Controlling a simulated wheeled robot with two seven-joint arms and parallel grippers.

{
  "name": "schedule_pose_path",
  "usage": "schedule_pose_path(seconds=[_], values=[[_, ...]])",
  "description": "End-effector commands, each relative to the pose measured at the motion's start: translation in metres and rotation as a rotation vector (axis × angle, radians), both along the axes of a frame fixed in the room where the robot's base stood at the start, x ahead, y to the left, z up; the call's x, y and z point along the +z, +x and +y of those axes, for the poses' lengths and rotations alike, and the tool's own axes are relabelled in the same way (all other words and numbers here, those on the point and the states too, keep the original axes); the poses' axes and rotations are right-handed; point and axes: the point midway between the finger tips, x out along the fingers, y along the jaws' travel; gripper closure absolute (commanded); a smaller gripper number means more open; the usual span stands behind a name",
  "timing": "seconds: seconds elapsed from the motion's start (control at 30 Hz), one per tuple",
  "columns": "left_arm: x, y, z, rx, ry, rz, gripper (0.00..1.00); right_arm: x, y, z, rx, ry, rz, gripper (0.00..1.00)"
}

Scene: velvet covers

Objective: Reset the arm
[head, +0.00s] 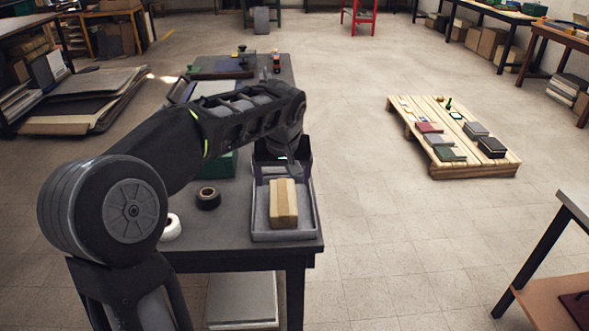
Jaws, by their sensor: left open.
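My left arm comes in from the left and bends over the dark table (235,240). Its gripper (283,166) points down over the far part of a grey tray (312,215), just beyond a tan block (284,204) in that tray. The gripper is open; its fingertips are dark, small and partly hidden, and I cannot tell whether they touch anything. My right gripper is not in view.
A black tape roll (208,198) and a white roll (171,228) lie left of the tray, near a green box (222,166). A wooden pallet (470,170) with books and small boxes stands right on open floor. Workbenches line the edges.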

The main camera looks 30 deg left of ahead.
Motion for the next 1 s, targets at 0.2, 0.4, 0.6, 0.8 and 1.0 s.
schedule_pose_path(seconds=[0.2, 0.4, 0.6, 0.8, 1.0], values=[[0.0, 0.0, 0.0, -0.001, 0.0, 0.0, 0.15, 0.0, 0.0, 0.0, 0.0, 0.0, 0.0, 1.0], [0.005, 0.02, -0.005, -0.088, 0.014, -0.069, 0.15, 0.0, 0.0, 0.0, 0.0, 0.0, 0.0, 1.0], [-0.035, 0.065, -0.072, -0.337, -0.036, -0.221, 0.15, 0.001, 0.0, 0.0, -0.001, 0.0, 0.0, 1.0], [-0.14, 0.067, -0.166, -0.531, -0.139, -0.259, 0.15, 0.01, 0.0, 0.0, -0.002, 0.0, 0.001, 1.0], [-0.251, 0.004, -0.24, -0.6, -0.247, -0.205, 0.15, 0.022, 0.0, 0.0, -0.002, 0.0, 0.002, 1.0]])
